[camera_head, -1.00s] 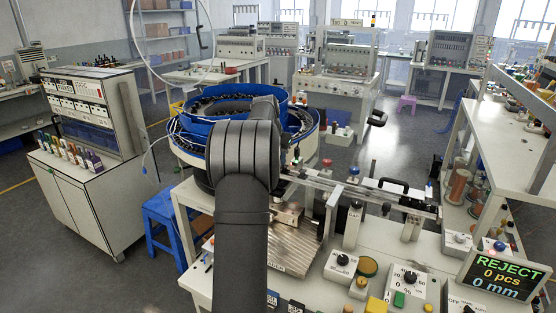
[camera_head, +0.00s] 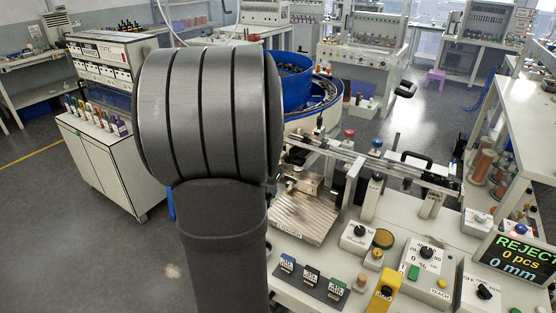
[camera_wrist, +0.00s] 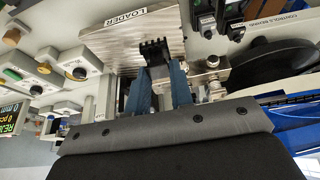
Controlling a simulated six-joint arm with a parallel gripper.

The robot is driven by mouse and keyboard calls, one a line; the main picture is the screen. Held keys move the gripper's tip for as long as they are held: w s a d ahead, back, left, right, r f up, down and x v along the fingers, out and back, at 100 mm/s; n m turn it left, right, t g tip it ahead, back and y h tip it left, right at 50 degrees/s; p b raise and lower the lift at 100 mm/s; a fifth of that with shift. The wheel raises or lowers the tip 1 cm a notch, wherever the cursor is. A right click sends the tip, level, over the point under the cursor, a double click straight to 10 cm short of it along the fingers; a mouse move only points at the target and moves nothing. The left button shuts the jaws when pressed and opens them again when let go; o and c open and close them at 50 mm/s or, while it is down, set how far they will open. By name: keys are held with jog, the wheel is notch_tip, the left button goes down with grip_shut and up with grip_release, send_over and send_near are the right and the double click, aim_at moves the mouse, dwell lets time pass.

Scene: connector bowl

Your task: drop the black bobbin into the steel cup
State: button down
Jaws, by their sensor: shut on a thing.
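My gripper (camera_wrist: 160,74) shows in the wrist view as two blue fingers shut on a dark black piece with a notched end, the black bobbin (camera_wrist: 154,50). The bobbin stands out beyond the fingertips, over the ribbed metal plate marked LOADER (camera_wrist: 120,40). I cannot tell whether it touches the plate. In the head view my arm's thick grey joint hides the gripper and the bobbin. I cannot make out the steel cup in either view.
The LOADER plate also shows in the head view (camera_head: 305,215). A blue bowl feeder (camera_head: 290,80) stands behind my arm. A clear rail (camera_head: 370,160), knob boxes (camera_head: 427,255), a yellow block (camera_head: 383,290) and a REJECT display (camera_head: 515,260) crowd the bench.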

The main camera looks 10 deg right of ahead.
jog(key=s+a+f, duration=0.2)
jog(key=s+f, duration=0.4)
jog(key=f, duration=0.2)
jog(key=shift+a+f, duration=0.2)
jog(key=shift+a, duration=0.15)
jog(key=c, duration=1.2)
grip_release()
jog(key=v, duration=1.7)
jog(key=shift+s+r, duration=0.1)
jog(key=shift+r, duration=0.2)
jog(key=shift+d+f, duration=0.1)
jog(key=x, duration=1.7)
jog(key=shift+f, duration=0.2)
